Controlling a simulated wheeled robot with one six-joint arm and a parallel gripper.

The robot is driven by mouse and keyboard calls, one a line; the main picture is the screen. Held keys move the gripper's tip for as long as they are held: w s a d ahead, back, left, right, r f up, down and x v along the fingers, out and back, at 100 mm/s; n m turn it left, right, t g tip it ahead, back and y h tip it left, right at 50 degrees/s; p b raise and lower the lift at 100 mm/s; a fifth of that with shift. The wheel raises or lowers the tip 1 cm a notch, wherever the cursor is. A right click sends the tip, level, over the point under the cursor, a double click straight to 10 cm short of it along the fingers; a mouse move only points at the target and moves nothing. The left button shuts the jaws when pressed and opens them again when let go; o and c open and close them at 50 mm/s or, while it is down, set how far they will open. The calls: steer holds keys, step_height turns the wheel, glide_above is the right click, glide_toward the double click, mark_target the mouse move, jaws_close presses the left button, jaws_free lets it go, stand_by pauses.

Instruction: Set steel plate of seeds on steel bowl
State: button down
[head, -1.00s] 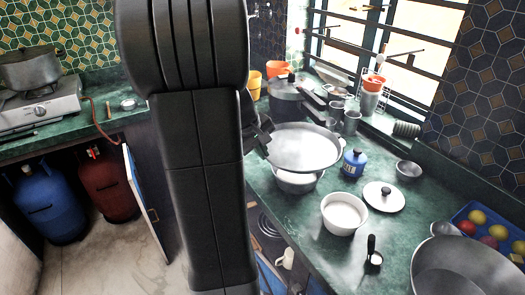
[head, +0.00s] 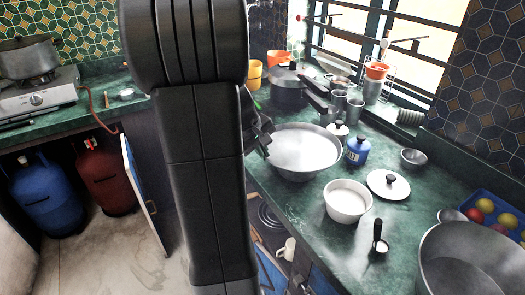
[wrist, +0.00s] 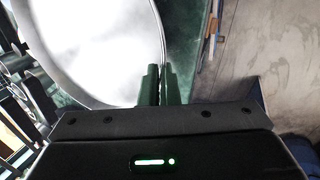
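The steel plate (head: 303,147) is a wide, pale round dish near the counter's left edge in the head view. Its bright surface also fills the upper left of the wrist view (wrist: 90,45); I cannot make out separate seeds. The steel bowl (head: 304,176) is directly under the plate, with only its lower side showing. The plate looks level and down at the bowl's rim, but their contact is hidden. My gripper (wrist: 160,75) has its fingers close together on the plate's near rim. In the head view my arm partly covers the gripper (head: 267,143).
A white bowl (head: 348,200), a blue jar (head: 357,151) and a lid (head: 388,185) stand to the right. A large pot (head: 465,262) and a fruit tray (head: 493,214) are at far right. A dark pot (head: 288,92) stands behind. Some green counter is bare in front.

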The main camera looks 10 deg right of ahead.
steer(key=shift+f+b, duration=0.45)
steer(key=shift+f, duration=0.05)
stand_by(0.3)
steer(key=c, duration=1.6)
jaws_free()
steer(key=shift+r, duration=0.1)
steer(key=p+v, duration=0.1)
steer(key=v, duration=1.2)
steer(key=shift+s+a+r, duration=0.1)
steer(key=shift+a+r, duration=0.05)
steer(key=shift+r, duration=0.15)
steer(key=shift+f, duration=0.1)
steer(key=x, duration=1.3)
